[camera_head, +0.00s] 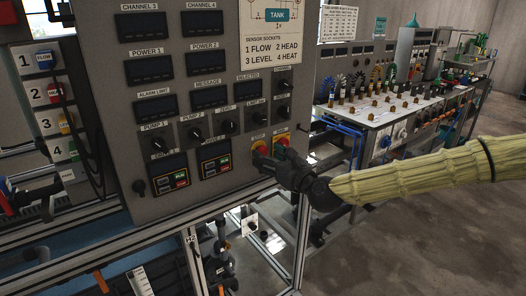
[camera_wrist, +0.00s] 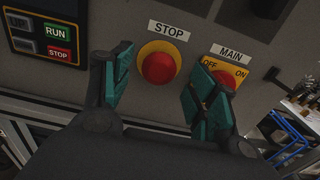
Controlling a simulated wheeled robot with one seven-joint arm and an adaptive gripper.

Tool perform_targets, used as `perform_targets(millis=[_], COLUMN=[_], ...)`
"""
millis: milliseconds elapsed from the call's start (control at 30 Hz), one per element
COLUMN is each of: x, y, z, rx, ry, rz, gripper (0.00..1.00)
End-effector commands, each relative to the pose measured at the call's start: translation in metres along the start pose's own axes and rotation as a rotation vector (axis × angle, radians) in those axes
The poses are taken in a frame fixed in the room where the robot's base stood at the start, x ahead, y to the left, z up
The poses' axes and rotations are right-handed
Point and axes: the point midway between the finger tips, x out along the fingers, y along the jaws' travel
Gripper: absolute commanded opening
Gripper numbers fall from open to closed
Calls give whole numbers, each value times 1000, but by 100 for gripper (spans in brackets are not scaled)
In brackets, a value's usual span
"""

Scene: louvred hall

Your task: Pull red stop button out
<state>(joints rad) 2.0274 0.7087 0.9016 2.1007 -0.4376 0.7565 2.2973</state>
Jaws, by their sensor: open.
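The red stop button (camera_wrist: 158,67) sits on a round yellow base on the grey control panel, under a "STOP" label (camera_wrist: 169,30). In the wrist view it lies between and beyond the two teal-padded fingers of my gripper (camera_wrist: 158,92). My gripper is open and empty, and its fingers appear apart from the button. In the head view my gripper (camera_head: 266,165) reaches the panel's lower right from the right and partly hides the button's area. The red and yellow main switch (camera_wrist: 225,77) is beside the stop button, partly behind my right finger.
The grey panel (camera_head: 228,180) carries several displays and knobs. A small controller with RUN and STOP keys (camera_wrist: 43,38) is left of the button. A workbench (camera_head: 385,113) with several fittings stands at the right. The floor (camera_head: 440,230) at right is clear.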

Motion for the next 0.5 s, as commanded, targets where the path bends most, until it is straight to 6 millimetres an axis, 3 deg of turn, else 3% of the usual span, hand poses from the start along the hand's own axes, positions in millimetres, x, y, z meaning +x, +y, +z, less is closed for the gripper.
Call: perform_targets(millis=[133,500], x=[14,20], y=[0,0], z=[0,-2], rx=[-2,1], ry=[1,1], rz=[0,0], gripper=[59,59])
